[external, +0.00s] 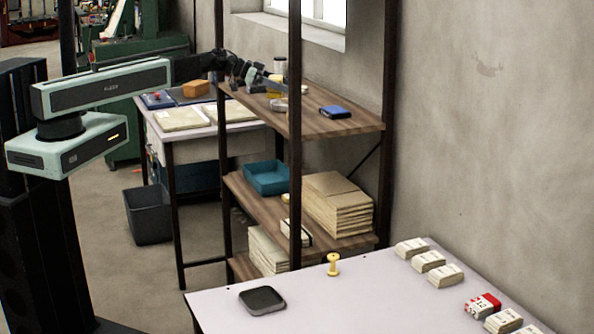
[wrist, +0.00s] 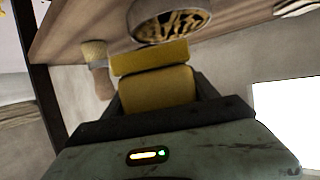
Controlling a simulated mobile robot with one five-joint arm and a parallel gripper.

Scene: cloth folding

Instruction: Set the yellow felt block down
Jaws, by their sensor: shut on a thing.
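The yellow felt block (wrist: 157,87) is held between the two fingers of my gripper (wrist: 158,92) in the wrist view. My gripper (external: 262,80) is over the top wooden shelf (external: 345,126) in the external view, near its left part. The block is small and hard to make out there. The pictures do not clearly show whether it touches the shelf.
A round tin (wrist: 170,20) with small pieces inside lies just beyond the block. A dark shelf post (external: 295,165) stands in front.

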